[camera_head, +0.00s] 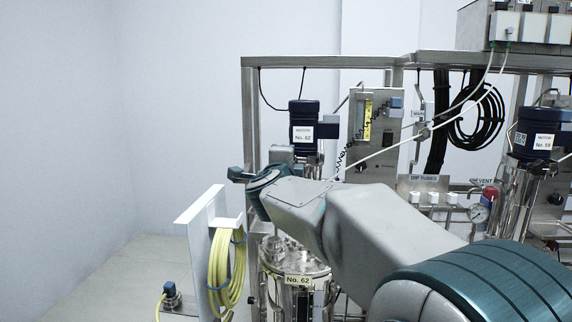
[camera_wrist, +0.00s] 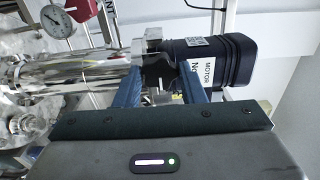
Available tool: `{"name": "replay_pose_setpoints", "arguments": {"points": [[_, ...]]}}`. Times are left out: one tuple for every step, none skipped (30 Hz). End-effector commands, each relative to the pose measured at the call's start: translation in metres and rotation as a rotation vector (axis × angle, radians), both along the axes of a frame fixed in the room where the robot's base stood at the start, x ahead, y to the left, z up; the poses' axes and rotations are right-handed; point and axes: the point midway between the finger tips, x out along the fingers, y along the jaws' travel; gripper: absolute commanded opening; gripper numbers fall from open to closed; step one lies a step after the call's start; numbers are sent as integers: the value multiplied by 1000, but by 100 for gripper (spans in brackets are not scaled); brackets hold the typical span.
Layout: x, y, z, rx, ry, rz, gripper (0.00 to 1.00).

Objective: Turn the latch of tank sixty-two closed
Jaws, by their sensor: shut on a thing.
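Tank sixty-two (camera_head: 292,262) is a steel vessel labelled No. 62, partly behind my arm in the head view. Its dark blue motor (camera_head: 304,127) stands above it, and the motor also shows sideways in the wrist view (camera_wrist: 222,60). My gripper (camera_wrist: 160,70) has its two blue fingers on either side of a black part (camera_wrist: 158,75) beside the motor's lower end. This part appears to be the latch, and the gripper is shut on it. The fingers hide its edges, so its turn angle cannot be told. In the head view my wrist hides most of the latch area.
A white post (camera_head: 197,210) with a coiled yellow hose (camera_head: 224,265) stands close left of my wrist. A steel frame (camera_head: 330,62) spans above. A panel with a yellow gauge (camera_head: 367,118) and motor No. 59 (camera_head: 540,135) stand right. The left floor is mostly clear.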

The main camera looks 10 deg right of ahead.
Motion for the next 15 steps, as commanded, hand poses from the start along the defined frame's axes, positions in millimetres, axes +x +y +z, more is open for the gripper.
{"name": "replay_pose_setpoints", "arguments": {"points": [[0, 0, 0, 1, 1, 0, 14], [0, 0, 0, 1, 1, 0, 14], [0, 0, 0, 1, 1, 0, 39], [0, 0, 0, 1, 1, 0, 47], [0, 0, 0, 1, 1, 0, 56], [0, 0, 0, 0, 1, 0, 58], [0, 0, 0, 0, 1, 0, 58], [0, 0, 0, 0, 1, 0, 58], [0, 0, 0, 0, 1, 0, 58], [0, 0, 0, 0, 1, 0, 58], [0, 0, 0, 0, 1, 0, 58], [0, 0, 0, -1, 0, 0, 58], [0, 0, 0, -1, 0, 0, 58], [-1, 0, 0, -1, 0, 0, 58], [-2, 1, 0, 0, 0, 0, 58]]}}
